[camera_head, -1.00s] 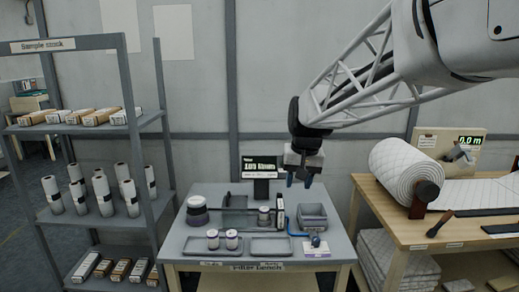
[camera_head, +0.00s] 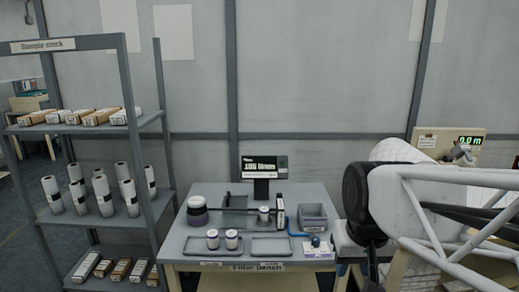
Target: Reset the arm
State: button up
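My arm's lattice link (camera_head: 440,215) reaches in from the right edge, with its black wrist joint (camera_head: 362,205) low in front of the right-hand table. My gripper (camera_head: 356,272) hangs below the wrist, just right of the filter bench's (camera_head: 325,205) front right corner. Its fingers point down and stand apart, with nothing seen between them. The fingertips are near the bottom of the picture and partly hard to make out.
The filter bench holds jars (camera_head: 213,239), trays (camera_head: 271,245), a grey bin (camera_head: 313,217) and a display (camera_head: 265,167). A stocked shelf (camera_head: 85,127) stands left. My arm hides most of the right table and its wadding roll (camera_head: 393,150). Space above the bench is clear.

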jog(key=s+d+f, duration=0.1)
jog(key=s+f, duration=0.2)
jog(key=s, duration=0.3)
jog(key=shift+s+f, duration=0.15)
jog(key=shift+s, duration=0.2)
